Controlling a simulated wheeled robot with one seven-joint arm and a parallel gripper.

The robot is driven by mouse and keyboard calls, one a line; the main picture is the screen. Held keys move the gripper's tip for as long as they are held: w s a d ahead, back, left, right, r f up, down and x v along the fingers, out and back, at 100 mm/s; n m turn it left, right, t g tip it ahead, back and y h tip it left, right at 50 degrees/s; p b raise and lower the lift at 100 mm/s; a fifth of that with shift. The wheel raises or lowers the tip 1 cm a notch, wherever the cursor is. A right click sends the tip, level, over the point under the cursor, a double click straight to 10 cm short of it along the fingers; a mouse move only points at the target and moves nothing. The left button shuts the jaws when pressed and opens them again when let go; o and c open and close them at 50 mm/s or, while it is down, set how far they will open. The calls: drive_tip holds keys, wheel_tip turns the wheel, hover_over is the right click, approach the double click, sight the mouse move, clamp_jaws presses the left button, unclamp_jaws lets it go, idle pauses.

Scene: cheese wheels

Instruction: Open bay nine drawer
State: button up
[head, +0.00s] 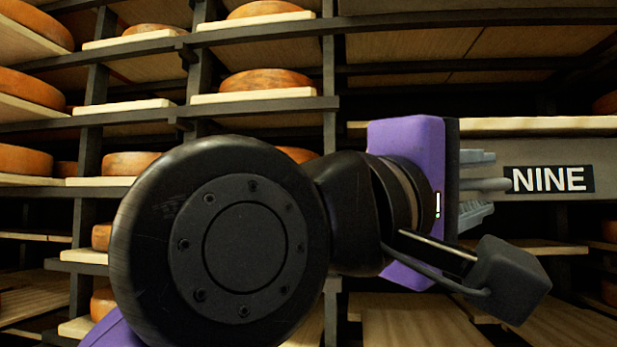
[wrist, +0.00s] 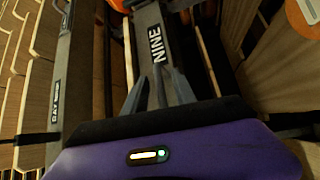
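The bay nine drawer has a grey front (head: 590,160) with a black label reading NINE (head: 549,179), at the right in the head view. The label also shows sideways in the wrist view (wrist: 157,44). My gripper (head: 487,186) is at the left end of the front, left of the label. Its two grey fingers stand apart, one above the other. A slim grey piece lies between them and reaches toward the front; I cannot tell whether it is a handle or whether the fingers touch it. In the wrist view my gripper (wrist: 158,82) points at the front. How far the drawer is out is unclear.
Shelves with orange cheese wheels (head: 265,82) on boards fill the left and back. A wooden board (head: 540,125) lies just above the drawer front. Another board (head: 525,247) is below it. A grey beam with a BAY label (wrist: 56,92) runs along the left in the wrist view.

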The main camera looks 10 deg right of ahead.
drive_tip(key=shift+d, duration=0.15)
clamp_jaws()
idle(1.4)
